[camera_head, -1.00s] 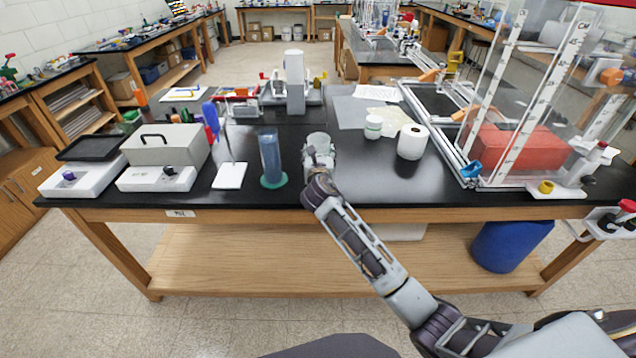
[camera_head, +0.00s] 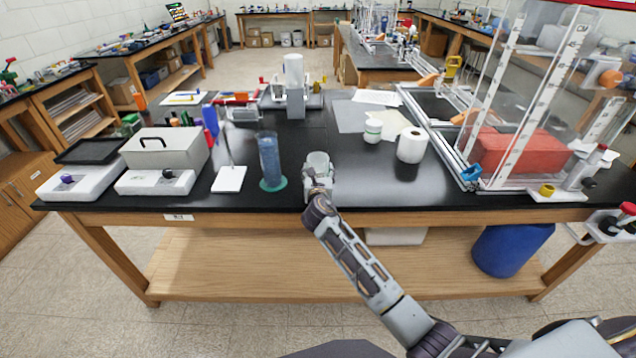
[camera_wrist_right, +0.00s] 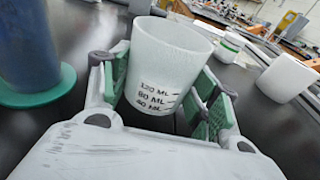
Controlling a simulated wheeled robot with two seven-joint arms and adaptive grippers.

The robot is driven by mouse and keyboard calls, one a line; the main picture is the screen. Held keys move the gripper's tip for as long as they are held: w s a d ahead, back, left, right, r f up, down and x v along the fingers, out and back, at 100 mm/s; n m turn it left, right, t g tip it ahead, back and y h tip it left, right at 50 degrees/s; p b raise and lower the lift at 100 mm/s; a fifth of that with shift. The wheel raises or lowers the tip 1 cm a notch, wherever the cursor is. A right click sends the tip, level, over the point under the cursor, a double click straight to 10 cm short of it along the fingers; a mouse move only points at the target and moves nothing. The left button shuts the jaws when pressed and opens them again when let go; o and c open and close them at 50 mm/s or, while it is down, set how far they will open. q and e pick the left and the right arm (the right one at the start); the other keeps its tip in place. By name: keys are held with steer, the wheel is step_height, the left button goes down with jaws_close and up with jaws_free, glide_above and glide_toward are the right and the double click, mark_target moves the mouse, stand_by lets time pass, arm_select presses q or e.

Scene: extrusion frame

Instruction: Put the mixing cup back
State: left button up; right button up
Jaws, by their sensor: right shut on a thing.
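The mixing cup (camera_head: 318,160) is a translucent cup near the front edge of the black bench. It also shows in the right wrist view (camera_wrist_right: 168,58), upright, with black volume marks facing me. My right gripper (camera_head: 318,176) is shut on the cup, with green pads on either side of it in the wrist view (camera_wrist_right: 160,95). The cup's base is partly hidden, so I cannot tell whether it touches the bench. My left gripper is not in view.
A blue cylinder (camera_head: 269,158) on a green base stands just left of the cup. A white roll (camera_head: 411,145) and a white jar (camera_head: 373,130) stand to the right. A clear tank (camera_head: 530,110) fills the right end. The bench (camera_head: 345,185) is bare between cup and roll.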

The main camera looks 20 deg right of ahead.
steer(key=shift+f+b, duration=0.35)
steer(key=shift+f, duration=1.5)
steer(key=o, duration=0.9)
steer(key=shift+f, duration=0.1)
steer(key=shift+c, duration=0.2)
steer(key=shift+s, duration=0.1)
steer(key=v, duration=1.2)
